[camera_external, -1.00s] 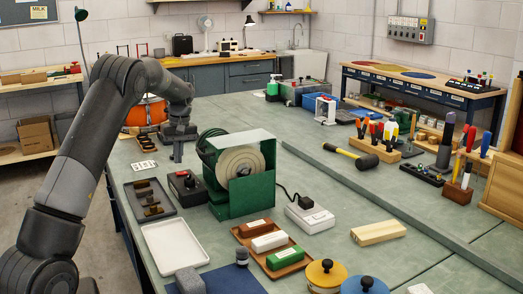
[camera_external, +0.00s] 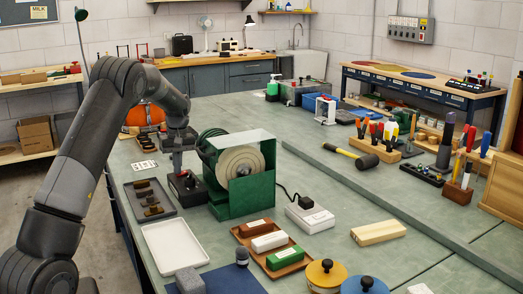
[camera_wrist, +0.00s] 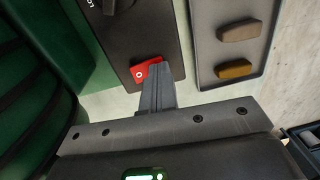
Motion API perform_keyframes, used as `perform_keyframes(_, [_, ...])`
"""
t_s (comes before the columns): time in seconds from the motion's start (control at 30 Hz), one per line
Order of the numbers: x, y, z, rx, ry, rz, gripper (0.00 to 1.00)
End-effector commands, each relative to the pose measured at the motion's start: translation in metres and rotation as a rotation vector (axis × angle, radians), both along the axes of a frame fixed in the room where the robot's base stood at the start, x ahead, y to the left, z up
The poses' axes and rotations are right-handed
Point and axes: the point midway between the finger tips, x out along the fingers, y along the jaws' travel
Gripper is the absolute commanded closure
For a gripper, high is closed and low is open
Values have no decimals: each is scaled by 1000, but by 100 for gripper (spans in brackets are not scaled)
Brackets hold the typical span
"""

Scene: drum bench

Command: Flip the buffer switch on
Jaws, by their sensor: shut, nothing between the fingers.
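The buffer (camera_external: 240,175) is a green machine with a pale round wheel, standing on the bench. Its black switch box (camera_external: 187,187) sits just left of it. In the wrist view the box (camera_wrist: 122,35) carries a red rocker switch (camera_wrist: 139,72) marked "O" and a black knob. My gripper (camera_external: 178,171) is shut and empty, pointing down over the box. In the wrist view its fingertips (camera_wrist: 157,68) overlap the right part of the red rocker and hide it. I cannot tell whether they touch it.
A dark tray (camera_external: 150,198) with several small blocks lies left of the switch box; it also shows in the wrist view (camera_wrist: 205,50). A white tray (camera_external: 175,247) lies nearer the front. The buffer's green body (camera_wrist: 40,60) stands close beside the box.

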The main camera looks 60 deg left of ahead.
Motion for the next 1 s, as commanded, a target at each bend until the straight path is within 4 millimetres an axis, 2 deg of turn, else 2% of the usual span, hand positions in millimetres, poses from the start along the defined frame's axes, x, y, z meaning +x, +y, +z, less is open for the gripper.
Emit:
perform_keyframes(0.77, [21,-1,6,5,-10,-2,100])
perform_keyframes(0.87, [21,-2,11,4,-11,-3,100])
perform_keyframes(1.0, [16,-2,31,3,-9,-3,100])
